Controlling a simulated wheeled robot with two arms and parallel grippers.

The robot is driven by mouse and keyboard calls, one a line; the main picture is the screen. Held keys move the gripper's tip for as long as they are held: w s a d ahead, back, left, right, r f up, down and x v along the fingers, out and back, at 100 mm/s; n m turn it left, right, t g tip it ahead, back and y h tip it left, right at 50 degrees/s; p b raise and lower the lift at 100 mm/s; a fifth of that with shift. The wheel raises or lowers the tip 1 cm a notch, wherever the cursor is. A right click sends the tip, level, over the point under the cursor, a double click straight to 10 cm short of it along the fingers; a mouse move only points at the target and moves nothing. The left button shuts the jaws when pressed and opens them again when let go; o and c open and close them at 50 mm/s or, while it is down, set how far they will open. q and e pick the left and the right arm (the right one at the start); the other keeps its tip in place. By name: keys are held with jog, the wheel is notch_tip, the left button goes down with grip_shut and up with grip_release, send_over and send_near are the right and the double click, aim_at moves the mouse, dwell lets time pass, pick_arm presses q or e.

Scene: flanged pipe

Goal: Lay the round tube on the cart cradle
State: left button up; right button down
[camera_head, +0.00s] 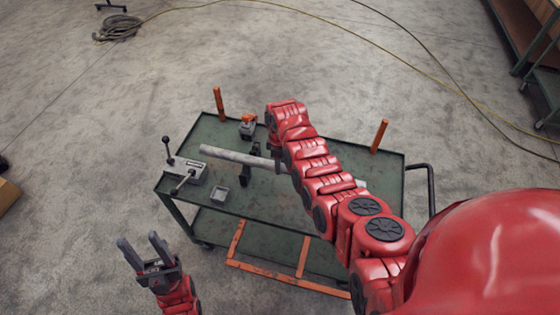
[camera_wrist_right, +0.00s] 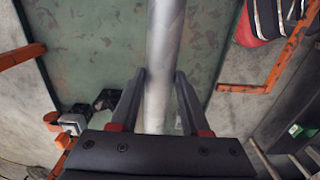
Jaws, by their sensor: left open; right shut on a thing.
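The round tube (camera_head: 231,156) is a long grey pipe lying lengthwise over the green cart (camera_head: 225,133), partly hidden behind my right arm. Any other support is hidden. In the right wrist view, my right gripper (camera_wrist_right: 161,78) is shut on the tube (camera_wrist_right: 165,45), one finger on each side. My left gripper (camera_head: 145,247) is open and empty, off the cart's near left corner.
A cable (camera_head: 330,27) crosses the floor.

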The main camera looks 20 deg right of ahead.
notch_tip(320, 180, down, 6)
jog(key=b, duration=0.4)
jog(key=shift+f, duration=0.15)
jog(key=shift+d, duration=0.1)
dwell(0.5)
jog(key=shift+f+b, duration=0.4)
jog(key=shift+f, duration=0.15)
dwell(0.3)
jog(key=shift+c, duration=1.5)
grip_release()
notch_tip(320, 180, up, 7)
jog(key=shift+r+b, duration=0.2)
jog(key=shift+b, duration=0.95)
notch_tip(320, 180, up, 10)
jog(key=p, duration=0.5)
